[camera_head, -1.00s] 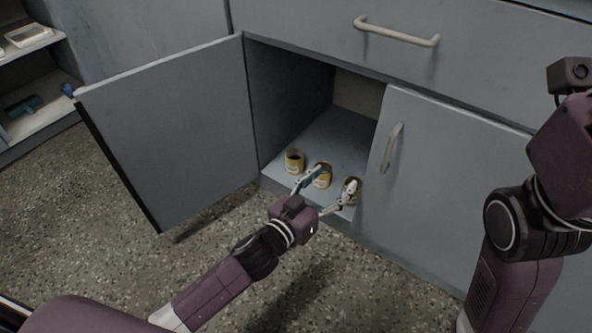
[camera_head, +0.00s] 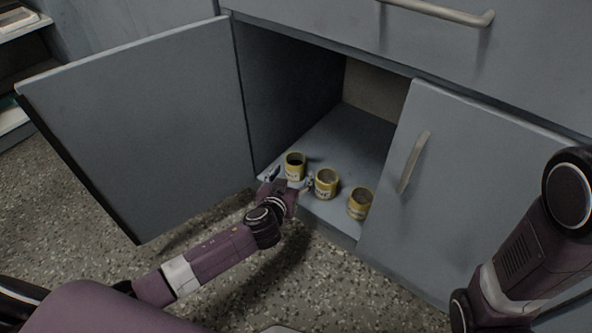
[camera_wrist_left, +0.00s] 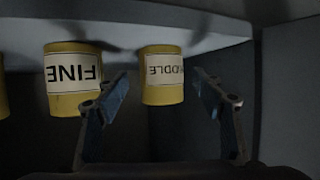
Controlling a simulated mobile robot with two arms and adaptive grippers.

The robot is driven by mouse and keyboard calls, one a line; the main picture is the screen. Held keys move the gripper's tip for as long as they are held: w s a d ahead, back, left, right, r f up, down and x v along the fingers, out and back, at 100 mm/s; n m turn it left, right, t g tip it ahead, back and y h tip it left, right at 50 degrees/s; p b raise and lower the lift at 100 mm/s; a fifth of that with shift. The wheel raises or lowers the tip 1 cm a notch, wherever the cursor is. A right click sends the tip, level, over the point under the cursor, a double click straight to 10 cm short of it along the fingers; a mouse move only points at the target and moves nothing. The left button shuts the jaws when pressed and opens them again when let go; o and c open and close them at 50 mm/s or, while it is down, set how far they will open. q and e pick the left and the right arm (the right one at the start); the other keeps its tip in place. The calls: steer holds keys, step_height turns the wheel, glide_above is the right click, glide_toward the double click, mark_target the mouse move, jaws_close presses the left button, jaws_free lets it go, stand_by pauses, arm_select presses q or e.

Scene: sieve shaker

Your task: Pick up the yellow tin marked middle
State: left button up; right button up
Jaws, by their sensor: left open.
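Three yellow tins stand in a row at the front of the open cupboard's floor. The tin marked MIDDLE (camera_head: 295,163) is the leftmost in the head view; in the left wrist view its label reads upside down (camera_wrist_left: 162,72). The tin marked FINE (camera_wrist_left: 72,78) is beside it, the centre one in the head view (camera_head: 326,185). My left gripper (camera_head: 290,179) is open in front of the MIDDLE tin. In the left wrist view the tin shows between the open fingers, with gaps on both sides. My right gripper is out of view.
A third yellow tin (camera_head: 360,204) stands at the right, by the closed right door (camera_head: 470,190). The open left door (camera_head: 140,130) stands out on the left. The cupboard floor (camera_head: 355,140) behind the tins is clear.

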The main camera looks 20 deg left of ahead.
mark_target(298, 164)
arm_select(q)
steer(key=b+x, duration=0.3)
steer(key=x, duration=0.1)
steer(key=shift+a, duration=0.1)
steer(key=shift+w+f+b, duration=0.15)
steer(key=shift+w+b, duration=0.3)
steer(key=shift+b, duration=0.05)
steer(key=c, duration=1.3)
steer(key=shift+c, duration=0.2)
